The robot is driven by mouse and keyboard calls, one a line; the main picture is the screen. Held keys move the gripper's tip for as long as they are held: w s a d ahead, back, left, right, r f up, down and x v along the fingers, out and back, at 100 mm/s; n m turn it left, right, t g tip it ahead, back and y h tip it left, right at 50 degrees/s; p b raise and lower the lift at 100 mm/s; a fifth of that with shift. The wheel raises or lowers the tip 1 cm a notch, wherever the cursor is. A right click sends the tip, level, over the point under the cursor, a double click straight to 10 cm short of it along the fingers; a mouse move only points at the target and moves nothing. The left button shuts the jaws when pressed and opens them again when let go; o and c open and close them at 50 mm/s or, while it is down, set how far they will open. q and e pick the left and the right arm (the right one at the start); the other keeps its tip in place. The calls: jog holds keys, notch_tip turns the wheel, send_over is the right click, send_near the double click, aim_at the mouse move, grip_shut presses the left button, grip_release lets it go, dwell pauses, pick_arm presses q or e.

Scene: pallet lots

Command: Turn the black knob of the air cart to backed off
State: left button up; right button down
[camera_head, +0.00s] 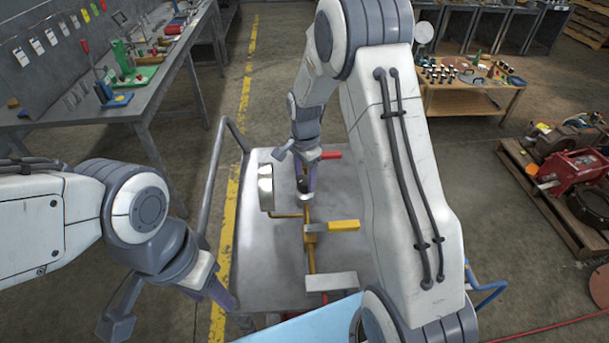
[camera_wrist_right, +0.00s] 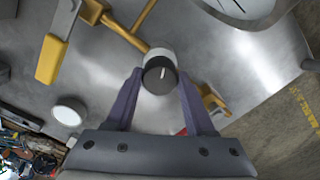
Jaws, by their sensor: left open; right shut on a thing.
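The air cart (camera_head: 262,255) is a grey metal cart in the middle of the head view. Its black knob (camera_wrist_right: 159,78) shows in the right wrist view as a round dark cap with a white mark pointing nearly straight up, on a pale collar. My right gripper (camera_wrist_right: 160,76) is shut on the knob, one purple finger on each side. In the head view my right gripper (camera_head: 306,185) reaches down over the cart's brass pipe, and the knob is mostly hidden there. My left gripper (camera_head: 170,315) is open and empty, left of the cart's near side.
A yellow valve handle (camera_head: 344,225) and a red handle (camera_head: 331,155) sit near the pipe. A round dial (camera_wrist_right: 245,6) is beside the knob. A workbench (camera_head: 165,80) stands at left, a small table (camera_head: 450,100) behind, and a loaded pallet (camera_head: 545,195) at right.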

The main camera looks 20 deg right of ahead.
jog(key=n, duration=0.3)
jog(key=shift+r+n+p, duration=0.15)
jog(key=shift+n+p, duration=0.15)
jog(key=shift+p, duration=0.1)
jog(key=n, duration=0.3)
jog(key=shift+n+p, duration=0.3)
jog(key=shift+p, duration=0.05)
jog(key=n, duration=0.3)
jog(key=shift+n+p, duration=0.3)
jog(key=shift+n, duration=0.1)
jog(key=n, duration=0.4)
jog(key=shift+p, duration=0.3)
jog(key=n, duration=0.8)
jog(key=shift+w+n+p, duration=0.1)
jog(key=shift+n+p, duration=0.2)
jog(key=shift+p, duration=0.1)
jog(key=n, duration=0.3)
jog(key=shift+n, duration=2.1)
